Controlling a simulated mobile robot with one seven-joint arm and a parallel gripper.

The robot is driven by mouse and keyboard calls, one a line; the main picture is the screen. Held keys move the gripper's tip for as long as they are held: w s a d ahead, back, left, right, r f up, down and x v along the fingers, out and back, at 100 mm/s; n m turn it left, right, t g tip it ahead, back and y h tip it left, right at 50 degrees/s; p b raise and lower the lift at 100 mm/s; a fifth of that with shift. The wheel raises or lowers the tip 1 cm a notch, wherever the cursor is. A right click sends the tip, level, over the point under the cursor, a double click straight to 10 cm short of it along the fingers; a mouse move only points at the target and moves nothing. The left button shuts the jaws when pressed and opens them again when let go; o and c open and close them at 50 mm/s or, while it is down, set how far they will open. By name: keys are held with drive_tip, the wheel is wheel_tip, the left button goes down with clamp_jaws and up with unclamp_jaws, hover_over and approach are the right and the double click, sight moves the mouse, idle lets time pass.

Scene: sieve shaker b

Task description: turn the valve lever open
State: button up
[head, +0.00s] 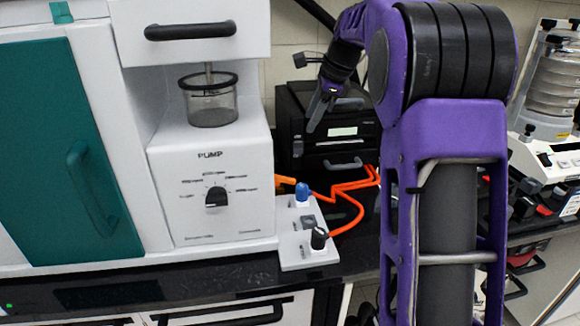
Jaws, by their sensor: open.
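No part is clearly recognisable as the valve lever. A small plate (304,257) right of the white pump unit (208,226) carries a blue knob (302,192), a grey square part (308,222) and a black knob (319,239). A short orange part (286,181) lies just behind the blue knob. The pump front has a black dial (216,197). My gripper (317,112) is open, pointing down in front of the black device, above and behind the plate. It looks apart from the knobs; its fingers are small and partly dark against the background.
An orange cable (350,200) runs from the plate area behind my arm. A black device (342,160) stands behind it. A teal-doored cabinet (45,150) is at left, a sieve stack (552,85) at right. My purple arm hides the middle right of the bench.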

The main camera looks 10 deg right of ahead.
drive_tip(key=d+f+m+g, duration=0.1)
drive_tip(key=f+m+g, duration=0.1)
drive_tip(key=m, duration=0.3)
drive_tip(key=b, duration=0.2)
approach(289, 179)
drive_tip(key=shift+y, duration=0.4)
drive_tip(key=x, duration=0.7)
drive_tip(key=shift+w+d+f, duration=0.1)
drive_tip(key=shift+d+f, duration=0.15)
drive_tip(key=shift+f, duration=0.25)
clamp_jaws()
